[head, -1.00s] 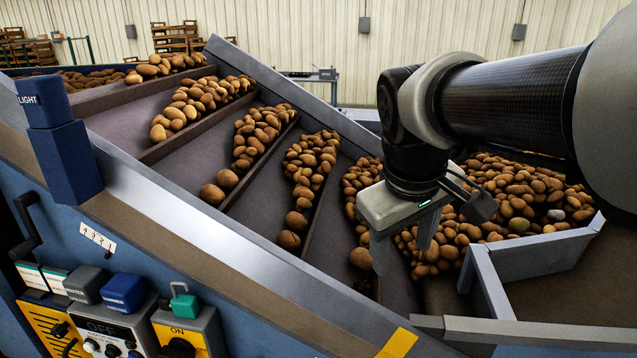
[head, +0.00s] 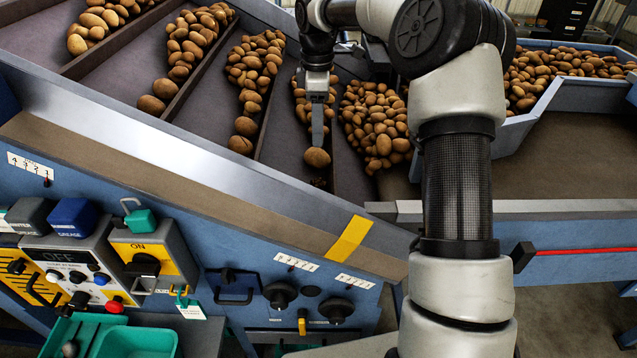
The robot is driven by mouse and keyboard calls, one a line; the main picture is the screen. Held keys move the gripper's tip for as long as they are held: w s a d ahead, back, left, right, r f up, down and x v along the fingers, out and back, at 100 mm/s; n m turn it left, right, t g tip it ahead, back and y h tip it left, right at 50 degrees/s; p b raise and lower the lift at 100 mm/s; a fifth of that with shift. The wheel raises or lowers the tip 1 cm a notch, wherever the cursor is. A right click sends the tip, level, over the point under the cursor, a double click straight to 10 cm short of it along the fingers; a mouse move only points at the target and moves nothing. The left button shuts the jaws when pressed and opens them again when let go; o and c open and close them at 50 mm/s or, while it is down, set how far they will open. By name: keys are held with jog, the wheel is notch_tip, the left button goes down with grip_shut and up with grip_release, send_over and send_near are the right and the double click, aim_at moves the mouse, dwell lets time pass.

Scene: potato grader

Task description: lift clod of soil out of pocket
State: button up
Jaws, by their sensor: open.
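My gripper (head: 317,140) points down over a sloping pocket (head: 349,165) of the grader. I see it edge-on, one finger in front of the other; it is open. Its fingertips are just above or behind a round potato (head: 317,158) at the pocket's lower end; I cannot tell whether they touch it. A small dark crumbly patch (head: 320,182), which looks like the soil, lies just below that potato by the lower edge. More potatoes (head: 302,100) lie up the pocket, partly hidden by the gripper. Nothing shows held.
Dividers (head: 272,120) separate the neighbouring pockets of potatoes. A metal rim (head: 180,150) runs along the near edge, above a control panel (head: 70,255) with switches and knobs. Green trays (head: 135,343) stand at lower left. A bare belt (head: 570,160) lies at right.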

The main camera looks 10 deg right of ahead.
send_over(319, 179)
jog(key=f, duration=1.1)
jog(key=shift+w+a+f, duration=0.15)
jog(key=shift+w+f, duration=0.05)
jog(key=shift+f, duration=0.05)
jog(key=f, duration=0.4)
jog(key=shift+s+d+f+p, duration=0.2)
jog(key=shift+f+p, duration=0.1)
jog(key=shift+f, duration=0.35)
jog(key=c, duration=1.1)
